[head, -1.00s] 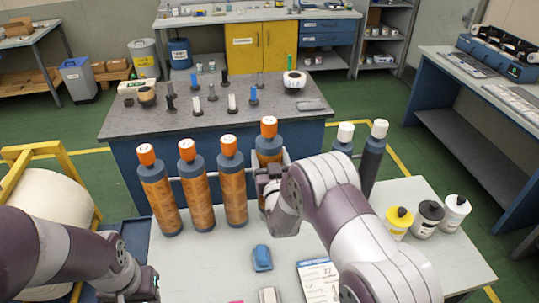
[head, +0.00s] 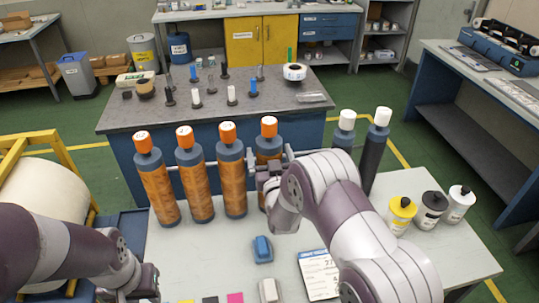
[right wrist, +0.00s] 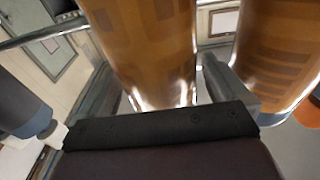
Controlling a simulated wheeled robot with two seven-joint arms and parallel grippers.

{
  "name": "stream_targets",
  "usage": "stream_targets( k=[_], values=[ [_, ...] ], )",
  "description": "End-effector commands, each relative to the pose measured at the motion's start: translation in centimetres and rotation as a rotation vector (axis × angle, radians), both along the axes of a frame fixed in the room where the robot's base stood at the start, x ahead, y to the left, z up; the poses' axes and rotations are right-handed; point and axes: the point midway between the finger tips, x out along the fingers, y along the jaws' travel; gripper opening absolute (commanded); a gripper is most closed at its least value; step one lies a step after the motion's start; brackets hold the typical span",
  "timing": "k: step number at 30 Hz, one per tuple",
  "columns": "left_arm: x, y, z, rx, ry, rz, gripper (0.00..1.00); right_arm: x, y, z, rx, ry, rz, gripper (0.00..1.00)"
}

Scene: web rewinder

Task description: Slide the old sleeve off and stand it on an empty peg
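Three orange-brown patterned rolls with dark ends and orange caps stand in a row: left (head: 158,192), middle (head: 195,190) and right (head: 231,185). A fourth, similar one (head: 268,146) is at my right gripper (head: 268,178), partly hidden by it. In the right wrist view, the two fingers (right wrist: 165,85) lie close on both sides of an orange-brown sleeve (right wrist: 150,45); it moves with the gripper. Two dark cylinders with white caps, one (head: 345,133) and another (head: 376,150), stand to the right, without orange sleeves. My left gripper (head: 130,290) is low at the left; its fingers are unclear.
A second patterned roll (right wrist: 275,50) is close to the right finger. Yellow (head: 400,214), dark (head: 431,210) and white (head: 459,204) bottles stand at the right of the bench. A blue object (head: 262,249) and a card (head: 319,275) lie in front. A grey table (head: 220,116) stands behind.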

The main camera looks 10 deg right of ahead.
Motion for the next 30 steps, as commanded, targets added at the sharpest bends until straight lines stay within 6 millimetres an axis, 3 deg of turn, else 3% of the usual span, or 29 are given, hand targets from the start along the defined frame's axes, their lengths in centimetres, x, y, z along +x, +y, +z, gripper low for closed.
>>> stream_targets(
  k=[4,7,19,24,30],
  values=[
    [0.0,0.0,-0.2,0.0,0.0,0.0,0.35,-0.4,0.0,-0.2,0.0,0.003,0.0,1.0],
    [0.0,0.0,-0.7,0.0,0.0,0.0,0.35,-1.8,0.1,-0.5,0.0,0.003,0.001,1.0],
    [0.0,0.0,-2.7,0.0,0.0,0.0,0.35,-11.1,0.4,-1.3,0.0,0.001,0.001,1.0],
    [0.0,0.0,-2.9,0.0,0.0,0.0,0.35,-12.6,0.4,-1.3,0.0,0.0,0.001,1.0],
    [0.0,0.0,-2.8,0.0,0.0,0.0,0.35,-12.7,0.4,-1.3,0.0,0.0,0.0,1.0]
  ],
)
